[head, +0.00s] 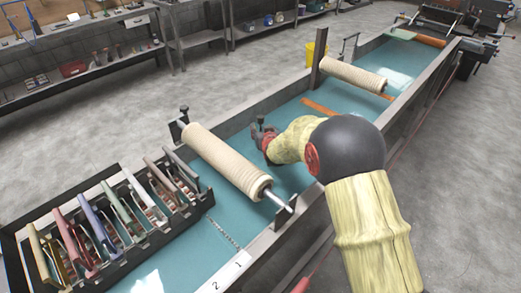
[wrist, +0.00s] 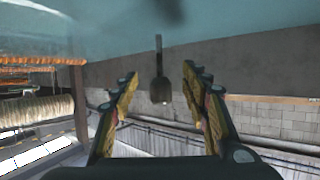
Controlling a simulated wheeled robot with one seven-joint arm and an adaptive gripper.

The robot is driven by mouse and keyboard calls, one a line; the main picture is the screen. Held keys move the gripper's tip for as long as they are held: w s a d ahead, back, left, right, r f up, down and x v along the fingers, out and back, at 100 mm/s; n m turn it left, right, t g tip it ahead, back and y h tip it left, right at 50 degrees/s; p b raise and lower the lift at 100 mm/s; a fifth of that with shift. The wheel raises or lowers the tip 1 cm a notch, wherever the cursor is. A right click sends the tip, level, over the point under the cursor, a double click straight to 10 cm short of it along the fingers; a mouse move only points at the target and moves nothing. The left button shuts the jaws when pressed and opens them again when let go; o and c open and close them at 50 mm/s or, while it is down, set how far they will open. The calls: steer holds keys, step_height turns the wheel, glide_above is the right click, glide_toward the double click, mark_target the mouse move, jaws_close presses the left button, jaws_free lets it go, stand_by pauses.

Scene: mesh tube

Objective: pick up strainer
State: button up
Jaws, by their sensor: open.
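My gripper (head: 264,136) reaches over the teal trough between the two cream rollers in the head view. In the wrist view, my gripper (wrist: 157,78) is open, with its two fingers spread wide. A slim dark tool with a grey stem and a rounded dark end (wrist: 161,90) shows in the gap between the fingers, without visible contact on either side. It may be the strainer; I cannot tell for sure. How far it is from the fingertips is unclear. In the head view, I cannot separate it from the dark gripper parts.
A near cream roller (head: 225,160) and a far one (head: 353,74) lie across the trough. A dark rack of coloured frames (head: 100,225) fills the near left. The trough's raised far wall (head: 240,118) runs close to my gripper. Orange strips lie on the teal surface.

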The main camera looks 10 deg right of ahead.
mark_target(261, 124)
steer(key=b+x, duration=0.2)
steer(key=x, duration=0.3)
steer(key=shift+r, duration=0.15)
steer(key=shift+c, duration=0.2)
steer(key=c, duration=1.1)
steer(key=shift+r, duration=0.1)
jaws_close()
